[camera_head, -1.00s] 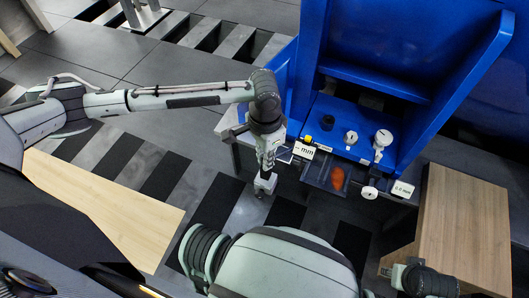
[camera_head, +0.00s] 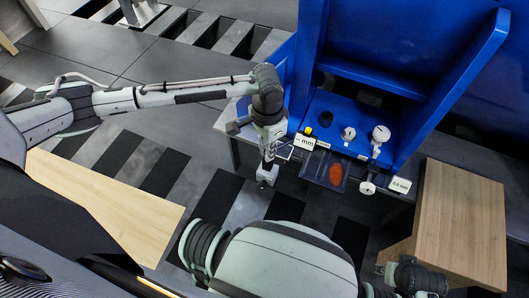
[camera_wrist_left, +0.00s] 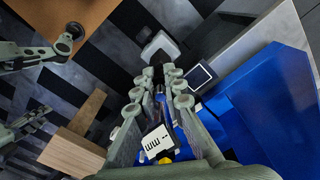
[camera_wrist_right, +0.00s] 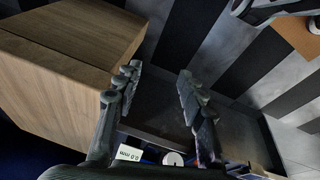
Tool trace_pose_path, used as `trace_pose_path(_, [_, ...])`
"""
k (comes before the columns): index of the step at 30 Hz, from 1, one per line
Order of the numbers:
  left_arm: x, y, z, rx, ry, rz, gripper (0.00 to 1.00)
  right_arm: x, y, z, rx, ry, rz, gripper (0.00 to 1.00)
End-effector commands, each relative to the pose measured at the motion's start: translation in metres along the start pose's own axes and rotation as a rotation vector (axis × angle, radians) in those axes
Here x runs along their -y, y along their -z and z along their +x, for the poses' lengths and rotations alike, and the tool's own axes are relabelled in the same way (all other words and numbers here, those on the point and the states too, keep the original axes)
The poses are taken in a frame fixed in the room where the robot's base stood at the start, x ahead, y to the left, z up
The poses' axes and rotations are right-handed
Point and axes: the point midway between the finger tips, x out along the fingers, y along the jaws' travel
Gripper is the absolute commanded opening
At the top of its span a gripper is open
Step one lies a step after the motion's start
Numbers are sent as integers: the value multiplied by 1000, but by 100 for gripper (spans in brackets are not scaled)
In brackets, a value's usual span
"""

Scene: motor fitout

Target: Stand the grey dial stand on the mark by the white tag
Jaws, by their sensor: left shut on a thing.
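My left gripper (camera_head: 268,158) is shut on a grey piece, the grey dial stand (camera_head: 267,176), and holds it in front of the bench's left end. In the left wrist view the dial stand's pale block-like end (camera_wrist_left: 160,47) shows beyond the fingertips; the fingers hide the rest. A white tag (camera_head: 304,142) marked "mm" stands on the bench right of the gripper. A dark square mark with a white outline (camera_wrist_left: 201,75) lies beside the fingers in the left wrist view, apart from the dial stand. My right gripper (camera_wrist_right: 156,88) is open and empty.
A dark tray with an orange patch (camera_head: 316,168) lies right of the tag. A second white tag (camera_head: 400,185) reads "0.0 mm". White dials (camera_head: 381,133) and a yellow-topped item (camera_head: 326,119) stand by the blue housing (camera_head: 345,75). A wooden box (camera_head: 465,220) stands at right.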

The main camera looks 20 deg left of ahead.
Motion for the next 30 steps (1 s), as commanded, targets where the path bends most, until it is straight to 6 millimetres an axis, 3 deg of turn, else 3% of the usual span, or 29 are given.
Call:
trace_pose_path(14, [22, 35, 11, -6, 0, 0, 0, -1, 8, -13, -8, -7, -2, 40])
trace_pose_path(30, [47, 71, 24, -6, 1, -1, 0, -12, 17, -53, -20, -38, -7, 40])
